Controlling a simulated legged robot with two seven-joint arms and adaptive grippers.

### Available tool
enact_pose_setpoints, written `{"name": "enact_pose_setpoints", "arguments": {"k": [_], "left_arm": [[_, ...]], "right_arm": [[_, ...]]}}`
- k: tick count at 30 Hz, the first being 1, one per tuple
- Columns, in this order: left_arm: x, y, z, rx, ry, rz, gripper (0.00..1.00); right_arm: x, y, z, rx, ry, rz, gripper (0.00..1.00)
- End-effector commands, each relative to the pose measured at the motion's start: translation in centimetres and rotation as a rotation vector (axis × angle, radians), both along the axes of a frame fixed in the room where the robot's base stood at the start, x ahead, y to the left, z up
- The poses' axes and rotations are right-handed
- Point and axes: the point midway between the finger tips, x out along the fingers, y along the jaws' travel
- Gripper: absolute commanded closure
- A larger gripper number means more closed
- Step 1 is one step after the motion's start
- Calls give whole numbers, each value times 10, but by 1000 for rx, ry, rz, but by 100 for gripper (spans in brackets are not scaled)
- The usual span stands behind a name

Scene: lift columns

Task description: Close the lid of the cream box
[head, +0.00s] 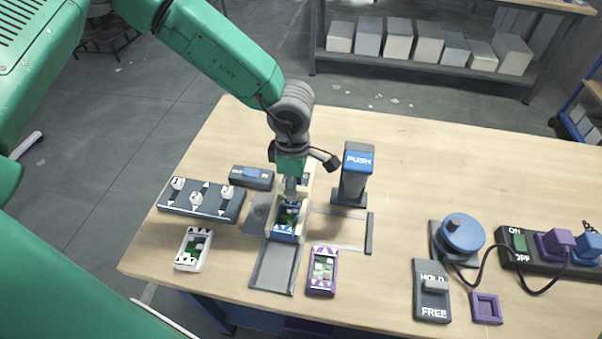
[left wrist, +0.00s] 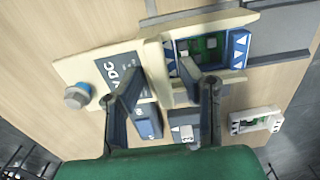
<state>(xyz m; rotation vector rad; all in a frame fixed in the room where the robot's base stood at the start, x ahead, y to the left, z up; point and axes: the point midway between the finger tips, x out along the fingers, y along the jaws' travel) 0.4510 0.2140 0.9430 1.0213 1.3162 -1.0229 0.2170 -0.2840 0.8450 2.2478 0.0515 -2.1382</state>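The cream box (head: 309,192) stands upright at the middle of the table, partly hidden behind my left gripper. In the left wrist view, a cream plate (left wrist: 88,70) carries a dark panel marked "VDC" and a grey-blue knob. Beside it, a blue module (left wrist: 240,48) with white triangles sits within cream edges. I cannot tell clearly which cream part is the lid or how far it is open. My left gripper (head: 290,200) points down over the box; in the left wrist view (left wrist: 170,84) its fingers are wide apart with nothing clearly held. My right gripper is out of view.
A white module (head: 193,249) and a purple module (head: 322,271) lie near the front. A knob panel (head: 201,200) is left of the box, a PUSH post (head: 355,175) right. A hold/free switch (head: 431,290) and blue dial (head: 462,234) stand further right. The back right table is clear.

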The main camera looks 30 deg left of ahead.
Motion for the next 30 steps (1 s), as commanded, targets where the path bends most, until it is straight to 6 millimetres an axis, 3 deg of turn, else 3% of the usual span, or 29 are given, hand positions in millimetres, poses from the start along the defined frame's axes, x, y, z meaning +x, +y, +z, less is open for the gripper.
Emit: {"name": "enact_pose_setpoints", "arguments": {"k": [5,7,8,17,30], "left_arm": [[0,1,0,2,0,2,71],[0,1,0,3,1,2,95],[0,1,0,3,0,2,100],[-2,-1,1,5,-2,2,100],[-29,-7,2,2,-3,0,100]], "right_arm": [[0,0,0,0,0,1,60],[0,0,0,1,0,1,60],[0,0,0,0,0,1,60],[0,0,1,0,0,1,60],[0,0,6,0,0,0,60]]}}
